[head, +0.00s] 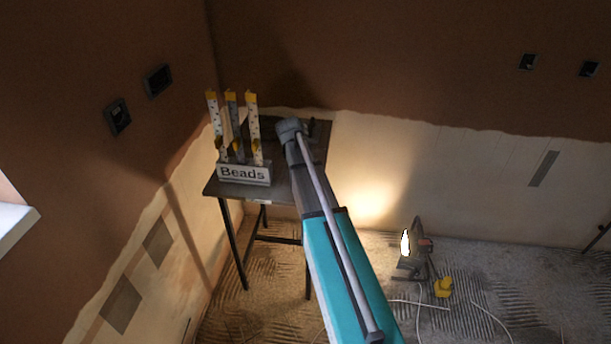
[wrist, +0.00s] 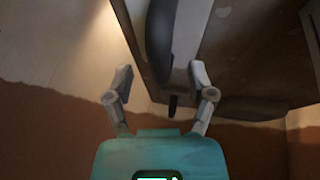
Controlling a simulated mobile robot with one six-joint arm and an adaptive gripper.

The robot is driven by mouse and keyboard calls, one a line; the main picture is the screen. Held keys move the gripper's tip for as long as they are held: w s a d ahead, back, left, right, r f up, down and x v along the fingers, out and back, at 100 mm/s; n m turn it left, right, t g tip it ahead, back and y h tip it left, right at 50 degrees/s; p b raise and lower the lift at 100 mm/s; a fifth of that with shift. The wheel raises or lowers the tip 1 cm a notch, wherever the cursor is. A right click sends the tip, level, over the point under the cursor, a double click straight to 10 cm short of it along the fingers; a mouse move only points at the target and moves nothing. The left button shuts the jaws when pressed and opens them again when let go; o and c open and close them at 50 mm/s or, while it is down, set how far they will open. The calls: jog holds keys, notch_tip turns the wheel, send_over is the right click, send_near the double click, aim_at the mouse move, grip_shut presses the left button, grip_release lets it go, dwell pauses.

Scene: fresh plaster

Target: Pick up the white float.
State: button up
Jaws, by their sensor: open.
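In the wrist view, what looks like the white float (wrist: 190,40) lies on the dark table top as a pale grey strip, dim in shadow, with a dark curved handle (wrist: 159,35) along it. My gripper (wrist: 161,75) is open, its two fingers apart on either side of the near end of the handle. Nothing is clearly held, and I cannot tell whether a finger touches the float. In the head view, my arm covers the float and my fingers; only a small dark piece shows just right of my wrist.
The table (head: 283,185) stands in the corner on thin legs. A "Beads" rack (head: 244,174) with upright strips stands on its left, close to my arm. A lit work lamp (head: 407,245) and a yellow item (head: 443,287) are on the floor at right, with cables.

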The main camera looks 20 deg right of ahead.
jog(key=shift+b+x, duration=0.95)
jog(key=shift+x, duration=0.45)
grip_shut()
